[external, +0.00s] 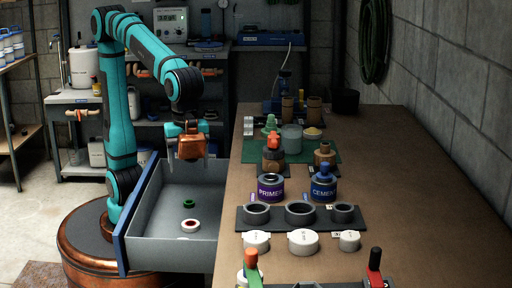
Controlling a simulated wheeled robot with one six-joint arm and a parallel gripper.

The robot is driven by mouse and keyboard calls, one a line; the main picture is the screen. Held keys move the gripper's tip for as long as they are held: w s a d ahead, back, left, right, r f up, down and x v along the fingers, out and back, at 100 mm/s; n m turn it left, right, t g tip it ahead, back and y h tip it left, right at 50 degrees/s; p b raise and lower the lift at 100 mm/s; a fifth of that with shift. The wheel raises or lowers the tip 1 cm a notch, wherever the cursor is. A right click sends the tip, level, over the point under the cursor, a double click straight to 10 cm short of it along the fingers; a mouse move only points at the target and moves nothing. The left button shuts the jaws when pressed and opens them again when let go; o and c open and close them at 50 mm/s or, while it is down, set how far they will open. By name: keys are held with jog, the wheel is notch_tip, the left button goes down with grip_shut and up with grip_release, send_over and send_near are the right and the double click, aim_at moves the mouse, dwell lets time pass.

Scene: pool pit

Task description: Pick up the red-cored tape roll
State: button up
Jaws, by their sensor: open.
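A white tape roll with a red core (190,226) lies flat on the floor of the open grey drawer (157,251), towards the near end. A small green-cored ring, likely another roll (189,204), lies just behind it. My gripper (188,156) hangs pointing down over the far part of the drawer, above and behind both rolls. Its fingers are apart and nothing shows between them. The rolls are in clear view.
The drawer's blue-edged front (124,225) and its walls surround the rolls. The brown workbench (420,200) stands to the right, with a purple primer can (270,188), a blue cement can (323,188) and white caps (303,242) near its left side.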

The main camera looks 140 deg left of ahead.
notch_tip(320, 180, down, 12)
jog(key=shift+f, duration=0.15)
jog(key=shift+s+d+f, duration=0.1)
jog(key=shift+d+f, duration=0.1)
jog(key=shift+f, duration=1.15)
jog(key=shift+d+f, duration=0.15)
jog(key=shift+f, duration=1.15)
jog(key=c, duration=1)
jog(key=shift+c, duration=0.2)
